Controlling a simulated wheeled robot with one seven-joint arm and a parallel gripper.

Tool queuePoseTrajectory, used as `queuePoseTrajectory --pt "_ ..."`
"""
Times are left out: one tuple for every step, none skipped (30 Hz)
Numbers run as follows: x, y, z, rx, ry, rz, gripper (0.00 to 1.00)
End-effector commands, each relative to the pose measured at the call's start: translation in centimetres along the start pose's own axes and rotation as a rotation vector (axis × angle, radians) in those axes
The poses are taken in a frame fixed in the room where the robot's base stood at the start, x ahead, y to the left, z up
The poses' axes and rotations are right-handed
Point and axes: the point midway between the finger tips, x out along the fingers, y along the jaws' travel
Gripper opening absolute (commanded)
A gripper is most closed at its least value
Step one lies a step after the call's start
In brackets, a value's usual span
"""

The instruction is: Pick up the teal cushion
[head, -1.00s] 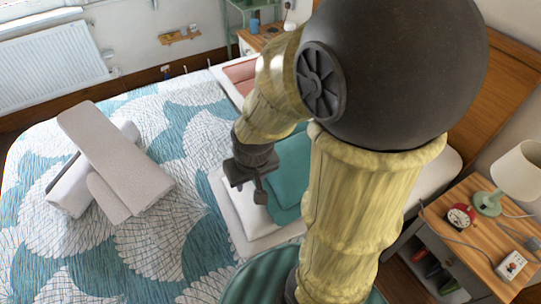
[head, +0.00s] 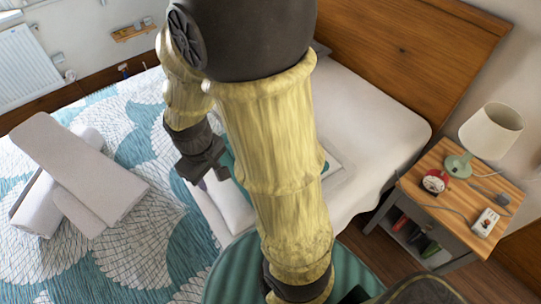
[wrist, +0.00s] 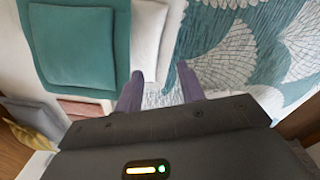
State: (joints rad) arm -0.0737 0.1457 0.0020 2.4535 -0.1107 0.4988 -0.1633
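The teal cushion (wrist: 80,48) lies flat on the bed, at the upper left of the wrist view. In the head view my arm hides nearly all of it; only a teal sliver (head: 227,162) shows beside the arm. My gripper (wrist: 158,90) is open and empty, with its two dark purple fingers apart. It is to the right of the teal cushion in the wrist view, not around it. A white cushion (wrist: 149,40) lies right beside the teal one, just beyond the fingertips. My gripper (head: 205,178) is over the bed in the head view.
A pink cushion (wrist: 84,109) lies close to the teal one. Rolled and folded pale towels (head: 80,175) lie on the patterned bedspread (head: 150,240). A nightstand (head: 440,185) with a lamp (head: 490,130) and red clock (head: 434,181) stands at the right.

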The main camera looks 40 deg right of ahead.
Motion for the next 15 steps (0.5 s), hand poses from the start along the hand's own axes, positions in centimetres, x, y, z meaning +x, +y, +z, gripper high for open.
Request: queuePoseTrajectory --pt "1.5 -0.3 -0.5 -0.112 -0.067 0.003 0.39" --pt "2.1 -0.4 -0.7 -0.184 -0.108 0.005 0.39" --pt "3.0 -0.5 -0.9 -0.279 -0.166 0.008 0.39" --pt "3.6 -0.5 -1.1 -0.351 -0.208 0.01 0.39" --pt "4.2 -0.5 -1.2 -0.422 -0.251 0.011 0.39" --pt "5.1 -0.6 -1.5 -0.515 -0.308 0.013 0.39" --pt "5.7 -0.6 -1.7 -0.585 -0.352 0.014 0.39" --pt "6.3 -0.6 -1.9 -0.656 -0.396 0.015 0.39" --pt "7.1 -0.5 -2.2 -0.746 -0.456 0.015 0.39" --pt "7.7 -0.5 -2.5 -0.813 -0.5 0.015 0.39" --pt "8.3 -0.5 -2.7 -0.879 -0.546 0.014 0.39" --pt "9.1 -0.5 -3.1 -0.966 -0.608 0.013 0.39" --pt "9.6 -0.5 -3.4 -1.03 -0.656 0.012 0.39" --pt "10.2 -0.5 -3.7 -1.094 -0.704 0.011 0.39" --pt "11.0 -0.5 -4.1 -1.178 -0.768 0.009 0.39"
